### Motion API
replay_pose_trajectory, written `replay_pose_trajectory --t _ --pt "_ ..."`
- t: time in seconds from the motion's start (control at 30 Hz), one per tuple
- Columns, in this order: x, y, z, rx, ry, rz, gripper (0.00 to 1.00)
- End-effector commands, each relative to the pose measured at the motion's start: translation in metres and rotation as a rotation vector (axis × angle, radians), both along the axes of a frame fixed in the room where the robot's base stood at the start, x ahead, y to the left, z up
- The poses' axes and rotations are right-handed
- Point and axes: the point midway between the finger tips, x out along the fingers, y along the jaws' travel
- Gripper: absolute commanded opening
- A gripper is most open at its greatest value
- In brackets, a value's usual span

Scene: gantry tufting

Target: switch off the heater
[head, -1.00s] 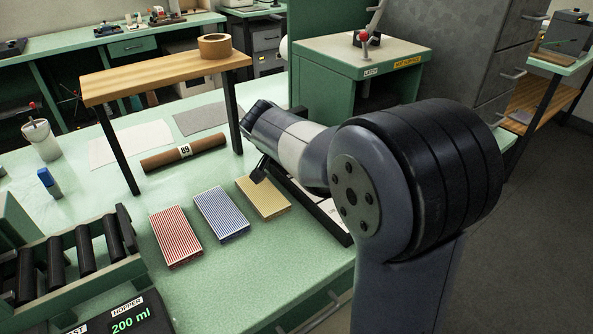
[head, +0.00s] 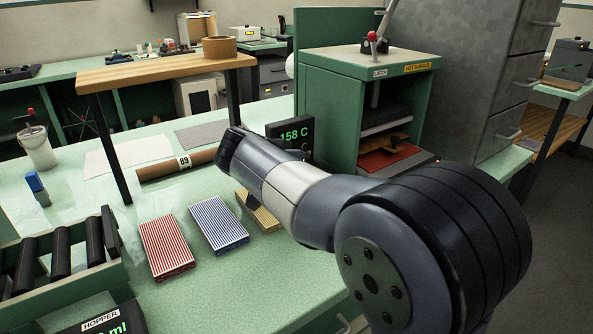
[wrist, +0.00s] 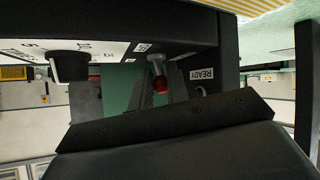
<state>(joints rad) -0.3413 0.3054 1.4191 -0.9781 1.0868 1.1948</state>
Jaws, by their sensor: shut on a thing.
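In the wrist view, a black-framed panel with a white face shows upside down at the top. It carries a black knob (wrist: 69,66), a small red-tipped lever (wrist: 159,84) and a READY label (wrist: 202,74). My gripper (wrist: 158,93) is shut on the red-tipped lever, though its dark plate hides part of the grip. In the head view, a black display (head: 291,137) reads 158 C behind my forearm. Right of it stands a green press housing (head: 332,115) marked LATCH and HOT SURFACE, with a red-knobbed lever (head: 373,37) on top. My arm hides my gripper there.
A wooden shelf (head: 150,73) on black legs stands behind. A roller rack (head: 60,280) is at left front.

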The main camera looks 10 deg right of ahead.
Motion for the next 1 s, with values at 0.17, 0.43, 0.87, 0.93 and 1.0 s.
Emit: replay_pose_trajectory --t 0.17,0.43,0.87,0.93,1.0 --pt "0.000 0.000 0.000 -0.001 0.002 0.001 0.00" --pt "0.000 0.000 -0.001 -0.001 0.002 0.001 0.23" --pt "-0.021 0.021 0.020 0.002 -0.001 0.005 0.23" --pt "-0.030 0.029 0.029 0.002 -0.001 0.006 0.23" --pt "-0.038 0.038 0.037 0.002 -0.001 0.006 0.23"
